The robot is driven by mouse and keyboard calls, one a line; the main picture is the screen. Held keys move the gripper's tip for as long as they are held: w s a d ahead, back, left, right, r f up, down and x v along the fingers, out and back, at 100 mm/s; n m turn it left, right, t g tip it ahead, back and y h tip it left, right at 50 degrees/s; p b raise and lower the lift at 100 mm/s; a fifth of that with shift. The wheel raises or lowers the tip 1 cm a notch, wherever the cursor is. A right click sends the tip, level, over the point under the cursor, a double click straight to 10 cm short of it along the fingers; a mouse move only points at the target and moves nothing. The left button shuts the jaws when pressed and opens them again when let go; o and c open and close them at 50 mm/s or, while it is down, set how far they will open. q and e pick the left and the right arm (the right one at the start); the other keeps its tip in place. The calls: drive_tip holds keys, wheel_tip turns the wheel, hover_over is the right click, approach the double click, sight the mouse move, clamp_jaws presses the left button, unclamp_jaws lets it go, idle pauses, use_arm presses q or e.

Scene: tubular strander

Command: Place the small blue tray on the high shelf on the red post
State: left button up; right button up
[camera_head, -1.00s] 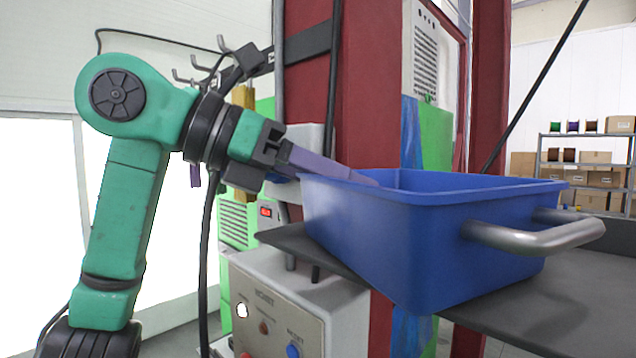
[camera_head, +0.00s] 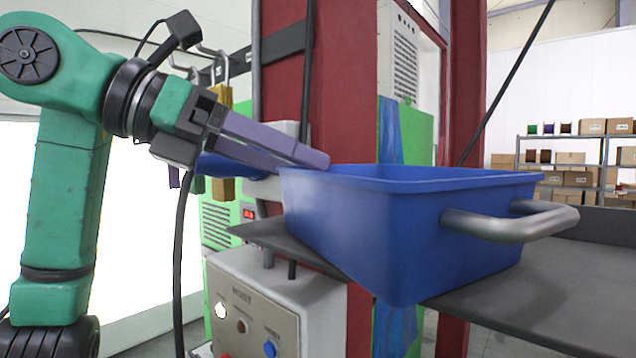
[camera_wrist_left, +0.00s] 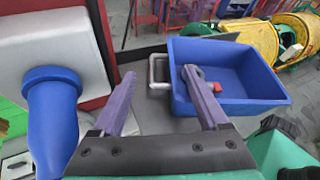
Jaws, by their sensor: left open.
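The small blue tray (camera_head: 350,235) sits upright on a dark shelf (camera_head: 530,300) by the red post (camera_head: 345,90), with a metal handle (camera_head: 510,225) at its right end. In the left wrist view the tray (camera_wrist_left: 270,95) shows its other handle (camera_wrist_left: 153,72) and a small red thing (camera_wrist_left: 214,87) that appears inside. My left gripper (camera_head: 305,163) is open, its fingertips near the tray's left rim. In the wrist view, one finger of the left gripper (camera_wrist_left: 157,78) overlaps the tray and the other is left of the handle; I cannot tell if they touch. My right gripper is out of view.
A grey hoist control box (camera_head: 260,310) with buttons stands below the shelf's left end. Padlocks (camera_head: 220,100) hang on hooks behind my left arm. A blue rounded part (camera_wrist_left: 52,115) is left of the fingers. Racks with boxes (camera_head: 575,160) stand far back.

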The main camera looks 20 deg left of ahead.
use_arm(q)
drive_tip(key=v, duration=0.8)
drive_tip(key=shift+a, duration=0.15)
